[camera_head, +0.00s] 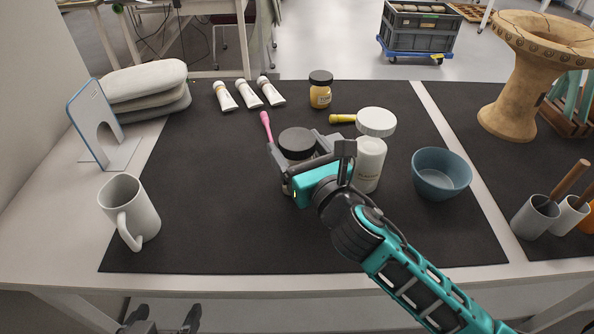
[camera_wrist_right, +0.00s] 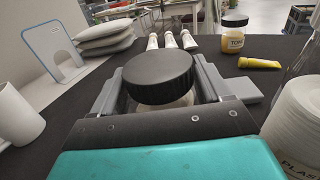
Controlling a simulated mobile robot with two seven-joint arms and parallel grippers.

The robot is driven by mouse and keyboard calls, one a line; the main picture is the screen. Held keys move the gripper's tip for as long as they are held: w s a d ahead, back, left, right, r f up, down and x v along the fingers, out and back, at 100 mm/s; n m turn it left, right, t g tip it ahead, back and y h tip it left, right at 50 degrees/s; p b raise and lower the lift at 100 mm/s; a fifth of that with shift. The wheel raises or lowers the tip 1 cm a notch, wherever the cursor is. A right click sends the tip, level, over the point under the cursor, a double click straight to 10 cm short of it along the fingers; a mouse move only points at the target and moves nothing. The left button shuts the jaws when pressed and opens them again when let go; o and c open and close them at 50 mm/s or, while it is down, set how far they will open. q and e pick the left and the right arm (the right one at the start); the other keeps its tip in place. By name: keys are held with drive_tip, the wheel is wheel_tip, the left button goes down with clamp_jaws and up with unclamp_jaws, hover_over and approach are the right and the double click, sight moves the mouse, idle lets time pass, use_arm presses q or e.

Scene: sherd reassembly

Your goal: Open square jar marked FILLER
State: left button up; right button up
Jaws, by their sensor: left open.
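A jar with a round black lid (camera_head: 297,143) stands on the dark mat; the lid also fills the middle of the right wrist view (camera_wrist_right: 158,77). Its body is mostly hidden by the lid and gripper, and no label on it can be read. The lid sits on top of the jar. My right gripper (camera_head: 302,160) is low around this jar, one finger on each side below the lid; whether the fingers press on it is unclear. My left gripper (camera_head: 160,325) is open and empty at the bottom edge, in front of the table.
A white jar (camera_head: 369,168) with a white lid (camera_head: 376,121) and a blue bowl (camera_head: 441,174) stand to the right.

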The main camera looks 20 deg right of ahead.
clamp_jaws()
drive_tip(key=shift+r, duration=0.1)
idle(0.4)
